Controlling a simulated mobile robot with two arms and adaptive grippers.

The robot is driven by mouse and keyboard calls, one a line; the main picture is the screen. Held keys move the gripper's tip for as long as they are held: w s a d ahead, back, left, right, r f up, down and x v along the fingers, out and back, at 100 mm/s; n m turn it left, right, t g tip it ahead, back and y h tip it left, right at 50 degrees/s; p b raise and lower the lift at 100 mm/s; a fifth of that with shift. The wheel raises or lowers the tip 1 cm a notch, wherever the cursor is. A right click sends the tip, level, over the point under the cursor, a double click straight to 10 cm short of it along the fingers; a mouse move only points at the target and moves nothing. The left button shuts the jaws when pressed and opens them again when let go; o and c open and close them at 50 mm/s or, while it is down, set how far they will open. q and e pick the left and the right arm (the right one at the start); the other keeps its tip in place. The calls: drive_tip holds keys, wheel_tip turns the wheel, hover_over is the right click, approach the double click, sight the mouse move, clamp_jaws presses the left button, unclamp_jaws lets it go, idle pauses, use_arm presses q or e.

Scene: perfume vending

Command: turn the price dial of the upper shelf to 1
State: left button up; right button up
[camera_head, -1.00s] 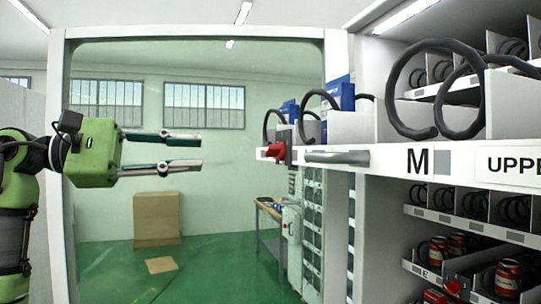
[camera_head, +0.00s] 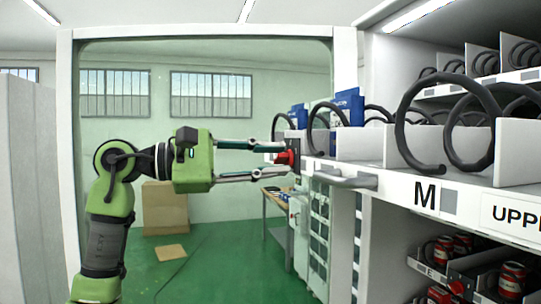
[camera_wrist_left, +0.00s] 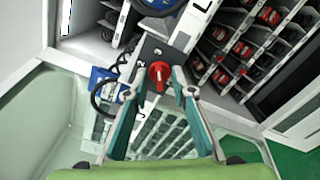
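The price dial (camera_head: 284,158) is a red knob on a dark plate at the left end of the upper shelf (camera_head: 405,189), which carries the label "UPPE…". My left gripper (camera_head: 285,160) is open, one finger above the dial and one below it. In the left wrist view the red dial (camera_wrist_left: 159,75) lies between the two spread fingertips (camera_wrist_left: 164,88), with a gap on both sides. A white digit that looks like 2 shows on the plate; which mark the dial points to is too small to tell. My right gripper is in neither view.
A grey bar handle (camera_head: 340,176) sticks out from the shelf front just right of the dial. Black coils (camera_head: 420,130) and blue boxes (camera_head: 349,105) stand on the shelf. Lower shelves hold red cans (camera_head: 512,278). A cardboard box (camera_head: 165,210) stands on the floor behind.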

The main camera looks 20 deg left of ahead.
use_arm(q)
clamp_jaws()
drive_tip(key=shift+n, duration=0.3)
drive_tip(key=n+p, duration=0.1)
drive_tip(key=n, duration=0.4)
drive_tip(key=n+p, duration=0.6)
drive_tip(key=n, duration=1.2)
drive_tip(key=shift+r, duration=0.1)
drive_tip(key=shift+n, duration=0.3)
